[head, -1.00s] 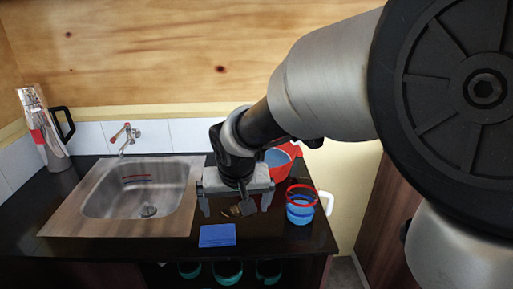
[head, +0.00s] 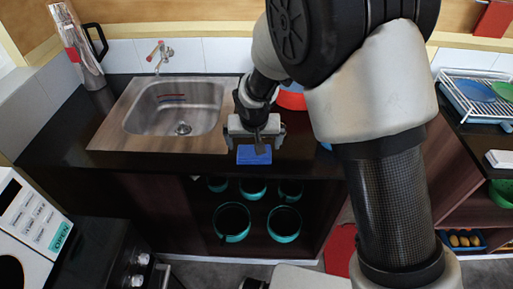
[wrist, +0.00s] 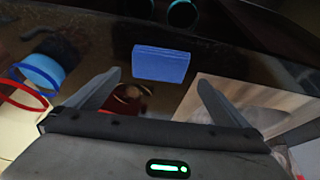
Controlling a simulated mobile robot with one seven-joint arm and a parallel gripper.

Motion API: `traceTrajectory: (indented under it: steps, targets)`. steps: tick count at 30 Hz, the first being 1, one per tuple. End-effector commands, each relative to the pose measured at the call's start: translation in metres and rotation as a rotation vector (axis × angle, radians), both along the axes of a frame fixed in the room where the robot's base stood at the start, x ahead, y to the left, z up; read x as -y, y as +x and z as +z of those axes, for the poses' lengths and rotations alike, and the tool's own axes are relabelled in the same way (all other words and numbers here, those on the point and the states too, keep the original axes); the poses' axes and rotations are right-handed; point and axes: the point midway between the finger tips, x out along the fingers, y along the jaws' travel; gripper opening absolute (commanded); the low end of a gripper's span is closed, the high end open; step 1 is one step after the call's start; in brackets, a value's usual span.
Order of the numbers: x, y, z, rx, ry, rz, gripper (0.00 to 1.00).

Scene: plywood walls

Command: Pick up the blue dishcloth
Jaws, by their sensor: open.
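The blue dishcloth (head: 254,155) lies flat on the dark countertop, near its front edge and to the right of the sink. In the wrist view the blue dishcloth (wrist: 160,63) shows whole, ahead of and between the fingertips, apart from them. My gripper (head: 254,145) is open and empty, pointing down above the counter just behind the cloth. In the wrist view my gripper's fingers (wrist: 160,85) are spread wide on both sides.
The steel sink (head: 175,108) with a faucet is left of the cloth. Several teal pots (head: 232,222) sit on shelves below the counter. A dish rack (head: 478,98) stands at the right.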

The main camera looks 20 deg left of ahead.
Motion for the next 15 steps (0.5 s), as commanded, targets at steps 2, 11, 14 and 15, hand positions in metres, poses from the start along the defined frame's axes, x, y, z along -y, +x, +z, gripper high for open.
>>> traceTrajectory:
  steps: [2,11,14,15]
  targets:
    - [-0.001,0.004,-0.009,-0.001,-0.001,-0.001,1.00]
    - [-0.004,0.012,-0.033,-0.002,-0.001,0.000,1.00]
    - [-0.005,0.017,-0.048,-0.002,-0.002,0.001,1.00]
    - [-0.006,0.020,-0.053,-0.001,-0.001,0.001,1.00]
